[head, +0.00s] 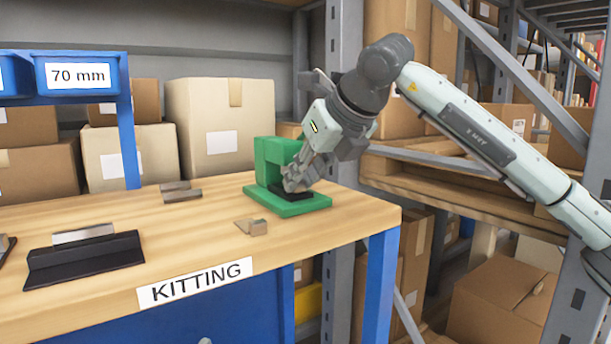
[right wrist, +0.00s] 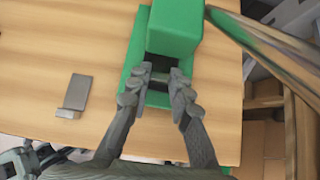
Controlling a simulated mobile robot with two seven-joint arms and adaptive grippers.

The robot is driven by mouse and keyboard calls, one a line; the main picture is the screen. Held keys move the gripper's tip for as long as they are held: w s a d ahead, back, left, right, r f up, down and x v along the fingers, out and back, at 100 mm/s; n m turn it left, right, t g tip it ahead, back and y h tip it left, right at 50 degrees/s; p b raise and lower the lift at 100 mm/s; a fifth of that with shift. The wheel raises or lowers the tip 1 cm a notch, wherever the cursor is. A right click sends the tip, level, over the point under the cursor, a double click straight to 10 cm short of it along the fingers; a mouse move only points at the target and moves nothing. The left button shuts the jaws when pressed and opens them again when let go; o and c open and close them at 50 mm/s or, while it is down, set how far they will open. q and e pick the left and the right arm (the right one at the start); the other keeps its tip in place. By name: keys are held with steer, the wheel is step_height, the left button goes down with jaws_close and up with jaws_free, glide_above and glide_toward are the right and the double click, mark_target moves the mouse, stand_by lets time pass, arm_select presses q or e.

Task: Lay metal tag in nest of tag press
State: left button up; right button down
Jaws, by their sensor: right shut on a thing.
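The tag press is a green block on a green base plate (head: 300,206) near the table's right end. Its black nest (head: 292,192) lies at the front of the block. My right gripper (head: 296,182) is low over the nest, in front of the block. In the right wrist view the fingertips of this gripper (right wrist: 161,82) are shut on a thin grey piece, apparently the metal tag (right wrist: 160,77), just in front of the green press head (right wrist: 175,27). The fingers hide most of the tag, and I cannot tell whether it touches the nest.
A bent metal piece (head: 252,227) lies left of the press; it also shows in the right wrist view (right wrist: 74,96). Another metal piece (head: 180,192) lies further back. A black holder with a metal plate (head: 84,258) stands at left. The wooden table (head: 190,235) between them is clear.

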steer(key=c, duration=1.3)
jaws_free()
